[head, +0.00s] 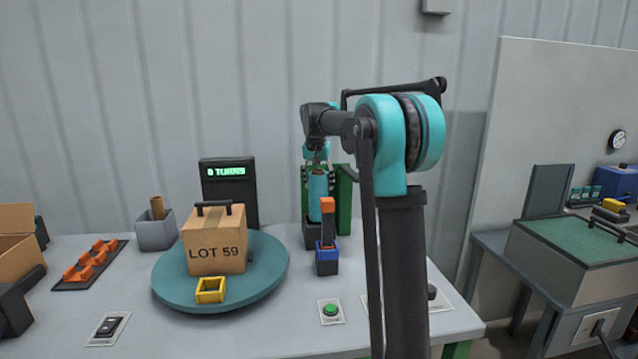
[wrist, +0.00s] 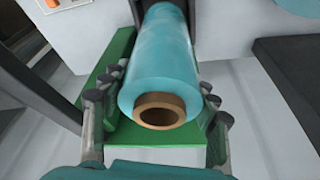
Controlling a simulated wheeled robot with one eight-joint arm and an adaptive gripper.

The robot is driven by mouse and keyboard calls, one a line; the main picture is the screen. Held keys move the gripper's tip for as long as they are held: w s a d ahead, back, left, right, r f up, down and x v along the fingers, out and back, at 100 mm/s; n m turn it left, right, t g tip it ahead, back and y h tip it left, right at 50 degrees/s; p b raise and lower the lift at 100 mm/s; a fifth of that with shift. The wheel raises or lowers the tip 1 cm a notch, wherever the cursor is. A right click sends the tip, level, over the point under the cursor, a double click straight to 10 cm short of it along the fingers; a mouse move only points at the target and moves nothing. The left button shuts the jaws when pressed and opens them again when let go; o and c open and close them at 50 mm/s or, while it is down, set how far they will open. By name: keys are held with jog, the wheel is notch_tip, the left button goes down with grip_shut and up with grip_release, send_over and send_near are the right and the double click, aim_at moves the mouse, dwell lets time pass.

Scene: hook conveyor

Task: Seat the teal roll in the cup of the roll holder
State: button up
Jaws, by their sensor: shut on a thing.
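The teal roll (head: 318,193) stands upright at the back of the table, below my arm's end. In the wrist view the teal roll (wrist: 160,55) shows its brown core end toward the camera. My gripper (wrist: 158,130) is shut on the roll near its top end, one finger on each side. The roll holder's green back (head: 345,200) stands behind the roll; its green plate (wrist: 115,68) also shows in the wrist view. Dark walls flank the roll's far end.
An orange-topped tool in a blue-banded stand (head: 327,255) is just in front of the holder. A teal turntable (head: 175,290) at left carries a LOT 59 box (head: 214,245) and a yellow frame (head: 210,291). A green button (head: 331,311) is at the front.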

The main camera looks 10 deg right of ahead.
aim_at(319, 193)
jog(key=shift+f, duration=2.05)
dwell(0.8)
jog(key=o, duration=1.8)
jog(key=shift+o, duration=0.2)
